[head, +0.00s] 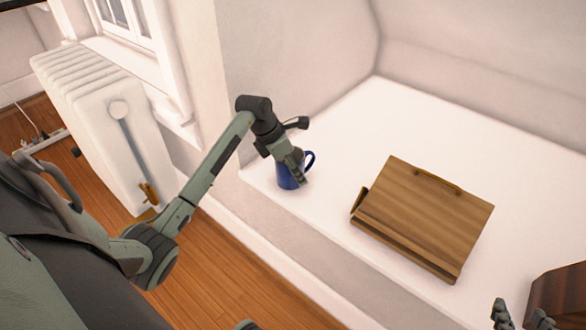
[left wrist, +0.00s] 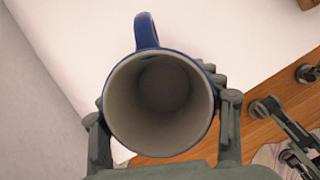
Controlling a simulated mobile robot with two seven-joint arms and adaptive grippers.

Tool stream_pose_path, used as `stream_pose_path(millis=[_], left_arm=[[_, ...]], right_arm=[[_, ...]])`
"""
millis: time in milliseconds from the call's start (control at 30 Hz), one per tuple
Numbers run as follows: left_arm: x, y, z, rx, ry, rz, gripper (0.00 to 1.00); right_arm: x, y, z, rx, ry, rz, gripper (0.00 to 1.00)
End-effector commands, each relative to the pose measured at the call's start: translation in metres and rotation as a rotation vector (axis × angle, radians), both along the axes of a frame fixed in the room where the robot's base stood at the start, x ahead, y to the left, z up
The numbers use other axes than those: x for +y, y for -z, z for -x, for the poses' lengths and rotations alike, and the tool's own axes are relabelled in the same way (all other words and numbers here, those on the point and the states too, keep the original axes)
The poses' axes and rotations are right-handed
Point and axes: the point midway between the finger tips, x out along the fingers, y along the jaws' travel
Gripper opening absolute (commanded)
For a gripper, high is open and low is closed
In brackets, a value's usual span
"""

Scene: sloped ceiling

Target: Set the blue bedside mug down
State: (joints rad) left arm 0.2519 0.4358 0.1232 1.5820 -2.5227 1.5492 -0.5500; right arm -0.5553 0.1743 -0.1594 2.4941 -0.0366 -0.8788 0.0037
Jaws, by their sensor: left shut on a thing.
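The blue mug (head: 286,181) is upright at the near left corner of the white ledge (head: 330,140), with its handle toward the right. My left gripper (head: 292,163) is shut on it from above. I cannot tell whether its base touches the ledge. In the left wrist view the mug (left wrist: 160,95) fills the middle; its pale inside looks empty, its handle points up, and a finger lies on each side. My right gripper (head: 522,315) is at the bottom right edge, partly cut off, its fingers apart and nothing between them.
A wooden stand (head: 425,215) lies on the ledge right of the mug. A dark brown wooden object (head: 560,297) is at the bottom right. A white radiator (head: 105,120) stands at the left under a window. The ledge behind the mug is clear; wood floor (head: 235,255) lies in front.

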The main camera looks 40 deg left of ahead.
Motion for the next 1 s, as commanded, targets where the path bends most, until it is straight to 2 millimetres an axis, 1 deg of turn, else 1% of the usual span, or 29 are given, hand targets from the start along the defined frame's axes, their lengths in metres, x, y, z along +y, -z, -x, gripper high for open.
stream_pose_path(millis=[367,400,533,867,967,1000], left_arm=[[0.0,0.001,-0.001,-0.002,0.001,-0.002,0.24],[0.0,0.002,0.0,-0.001,0.001,-0.001,0.69],[0.0,0.002,0.0,-0.001,0.001,-0.001,0.85],[0.0,0.001,0.0,0.0,0.001,0.0,0.85],[-0.001,-0.003,0.0,0.0,0.0,0.001,0.85],[0.002,-0.008,0.001,-0.002,0.001,-0.003,0.85]], right_arm=[[0.004,-0.005,-0.003,-0.028,-0.007,-0.011,0.4],[0.004,-0.005,-0.003,-0.03,-0.008,-0.012,0.4],[0.004,-0.005,-0.003,-0.028,-0.007,-0.012,0.4],[0.004,-0.005,-0.003,-0.027,-0.007,-0.011,0.4],[0.002,-0.003,-0.001,-0.005,-0.003,-0.004,0.4],[-0.003,0.002,0.002,0.018,0.004,0.006,0.4]])
